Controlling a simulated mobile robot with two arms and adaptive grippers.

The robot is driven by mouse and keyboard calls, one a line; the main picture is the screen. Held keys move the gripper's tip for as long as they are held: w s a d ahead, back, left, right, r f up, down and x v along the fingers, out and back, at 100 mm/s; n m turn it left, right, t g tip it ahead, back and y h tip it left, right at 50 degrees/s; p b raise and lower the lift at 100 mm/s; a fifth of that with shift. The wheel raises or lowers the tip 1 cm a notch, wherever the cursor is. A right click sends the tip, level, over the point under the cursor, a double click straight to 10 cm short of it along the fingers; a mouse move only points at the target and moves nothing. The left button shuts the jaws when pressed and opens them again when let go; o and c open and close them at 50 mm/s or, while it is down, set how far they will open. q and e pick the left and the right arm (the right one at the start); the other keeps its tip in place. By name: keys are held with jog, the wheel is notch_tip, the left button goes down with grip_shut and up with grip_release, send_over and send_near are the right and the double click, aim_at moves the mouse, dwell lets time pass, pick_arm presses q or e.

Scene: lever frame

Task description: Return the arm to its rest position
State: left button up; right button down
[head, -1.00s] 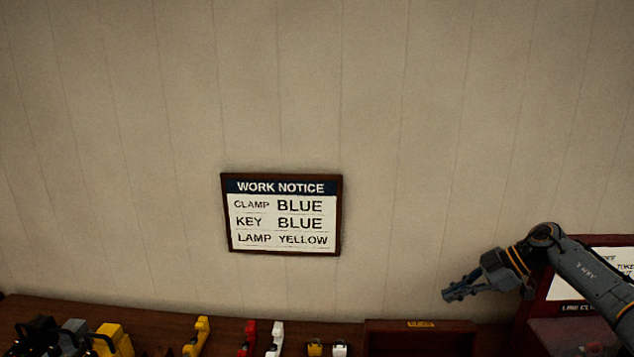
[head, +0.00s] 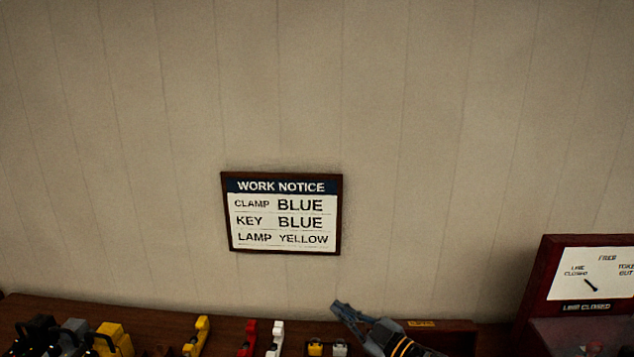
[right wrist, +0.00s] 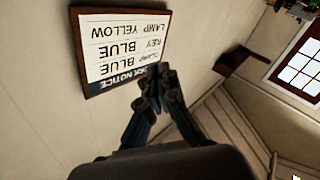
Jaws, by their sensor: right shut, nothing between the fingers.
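My right gripper (head: 340,306) is at the lower middle of the head view, in front of the back edge of the table. Its fingers are closed together with nothing between them. In the right wrist view the gripper (right wrist: 157,78) points toward the wall, with the work notice (right wrist: 122,48) upside down beyond it. In the head view the notice (head: 282,213) hangs on the wall and reads clamp blue, key blue, lamp yellow. My left gripper is not in view.
A wooden table (head: 150,318) runs along the bottom. It holds black, grey and yellow clamps (head: 112,340), yellow, red and white upright pieces (head: 277,338), and a dark wooden box (head: 455,330). A red-framed panel (head: 590,275) marked "line closed" stands at the right.

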jog(key=s+d+f+m+g+h, duration=0.1)
jog(key=s+d+f+m+h, duration=0.55)
jog(key=s, duration=0.35)
jog(key=s+d+f+m+g+h, duration=0.1)
jog(key=s+d+f+m+h, duration=0.5)
jog(key=s, duration=0.4)
jog(key=s+d+f+g, duration=0.1)
jog(key=s+f+g, duration=0.25)
jog(key=s, duration=0.65)
jog(key=s+d+f+g, duration=0.2)
jog(key=s+g, duration=0.2)
jog(key=s, duration=0.6)
notch_tip(320, 180, down, 29)
jog(key=s+g+b, duration=0.1)
jog(key=g+b, duration=0.1)
jog(key=b, duration=0.3)
jog(key=s+d+f+b, duration=0.1)
jog(key=s+f+b, duration=0.1)
jog(key=s+f, duration=0.6)
jog(key=s+d+f+b, duration=0.1)
jog(key=s+f+b, duration=0.2)
jog(key=s+f, duration=0.6)
notch_tip(320, 180, down, 5)
jog(key=shift+s+d+g+h, duration=0.15)
jog(key=shift+d+g+h, duration=0.05)
jog(key=shift+g+h, duration=0.15)
